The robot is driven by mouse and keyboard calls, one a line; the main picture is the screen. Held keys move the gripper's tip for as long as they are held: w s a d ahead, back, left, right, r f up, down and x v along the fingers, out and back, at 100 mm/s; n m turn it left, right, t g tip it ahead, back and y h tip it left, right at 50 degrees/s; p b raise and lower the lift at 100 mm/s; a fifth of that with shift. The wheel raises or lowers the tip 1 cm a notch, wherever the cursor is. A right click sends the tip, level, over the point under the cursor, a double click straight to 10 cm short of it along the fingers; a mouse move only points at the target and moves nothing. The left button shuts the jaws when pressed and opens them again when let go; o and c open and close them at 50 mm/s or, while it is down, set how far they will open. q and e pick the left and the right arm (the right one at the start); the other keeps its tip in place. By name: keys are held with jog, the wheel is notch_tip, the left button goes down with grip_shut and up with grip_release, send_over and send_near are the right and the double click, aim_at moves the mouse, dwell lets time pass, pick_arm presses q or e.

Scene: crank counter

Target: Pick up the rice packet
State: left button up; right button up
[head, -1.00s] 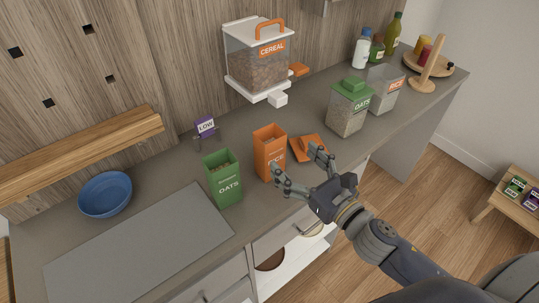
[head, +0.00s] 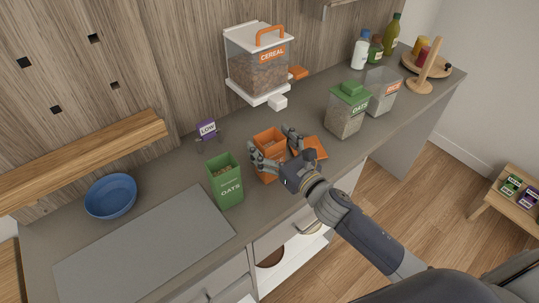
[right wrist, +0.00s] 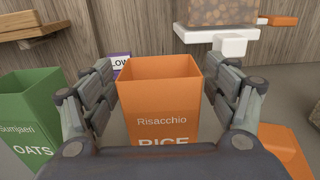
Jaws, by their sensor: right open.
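The orange rice packet (head: 269,143) stands upright and open-topped on the counter, in the middle of the head view. In the right wrist view the packet (right wrist: 160,97) faces me with "Risacchio RICE" on its front. My right gripper (head: 272,146) is open, with one finger on each side of the packet. In the right wrist view the fingers (right wrist: 167,105) show gaps to the packet's sides, narrower on the left. The packet's lower part is hidden behind my gripper. My left gripper is not in view.
A green oats packet (head: 226,182) stands close on the left. An orange lid (head: 314,148) lies on the right. A cereal dispenser (head: 259,66) hangs behind, and a purple LOW tag (head: 208,129) stands at the back. Oats (head: 347,112) and rice (head: 382,92) containers stand further right.

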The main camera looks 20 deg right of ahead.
jog(key=shift+w, duration=0.15)
jog(key=c, duration=1.6)
jog(key=shift+c, duration=0.4)
jog(key=shift+r, duration=0.15)
